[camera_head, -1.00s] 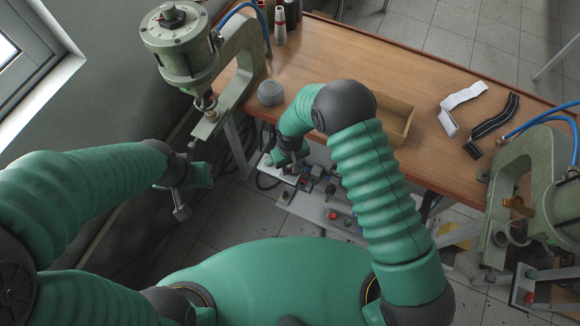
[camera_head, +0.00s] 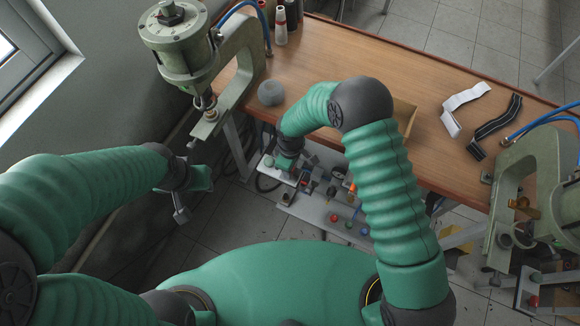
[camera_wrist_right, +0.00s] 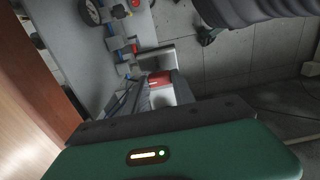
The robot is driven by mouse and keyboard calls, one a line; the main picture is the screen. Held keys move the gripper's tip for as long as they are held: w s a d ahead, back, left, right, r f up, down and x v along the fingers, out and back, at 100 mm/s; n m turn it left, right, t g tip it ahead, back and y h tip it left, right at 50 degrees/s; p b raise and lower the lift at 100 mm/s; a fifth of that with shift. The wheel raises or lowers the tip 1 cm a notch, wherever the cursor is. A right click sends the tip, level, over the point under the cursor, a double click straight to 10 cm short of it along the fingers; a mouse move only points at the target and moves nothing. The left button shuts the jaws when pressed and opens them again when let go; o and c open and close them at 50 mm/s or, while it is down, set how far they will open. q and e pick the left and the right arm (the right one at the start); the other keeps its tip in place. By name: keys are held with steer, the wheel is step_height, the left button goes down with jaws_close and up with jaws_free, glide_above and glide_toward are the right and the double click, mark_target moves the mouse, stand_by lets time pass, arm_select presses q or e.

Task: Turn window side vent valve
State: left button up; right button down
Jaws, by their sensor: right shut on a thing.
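The valve panel (camera_head: 325,213), a grey plate with several small valves and coloured knobs, is below the table's front edge. My right gripper (camera_head: 290,174) is at the panel's left part, partly hidden by my own arm. In the right wrist view, a small red part (camera_wrist_right: 160,79) sits at the pale fingers of my right gripper (camera_wrist_right: 160,74), which is shut on it. I cannot tell for certain which valve this is. My left gripper (camera_head: 181,207) hangs in free space left of the panel, and its jaws are too small to judge.
A wooden table (camera_head: 370,70) holds a grey round object (camera_head: 271,93), a cardboard tray (camera_head: 404,115) and two straps. A green press (camera_head: 180,45) stands at the left, and another press (camera_head: 535,185) at the right. Blue tubes and cables run beside the panel.

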steer(key=shift+w+r, duration=0.1)
stand_by(0.3)
steer(key=c, duration=1)
jaws_free()
steer(key=shift+c, duration=0.2)
step_height(320, 180, up, 17)
steer(key=b, duration=0.1)
steer(key=shift+b, duration=0.3)
steer(key=s+d+r+m+t, duration=0.2)
steer(key=s+d+m, duration=1)
steer(key=d, duration=0.4)
steer(key=shift+s+r+t, duration=0.2)
steer(key=shift+s+t, duration=0.1)
steer(key=shift+s, duration=0.25)
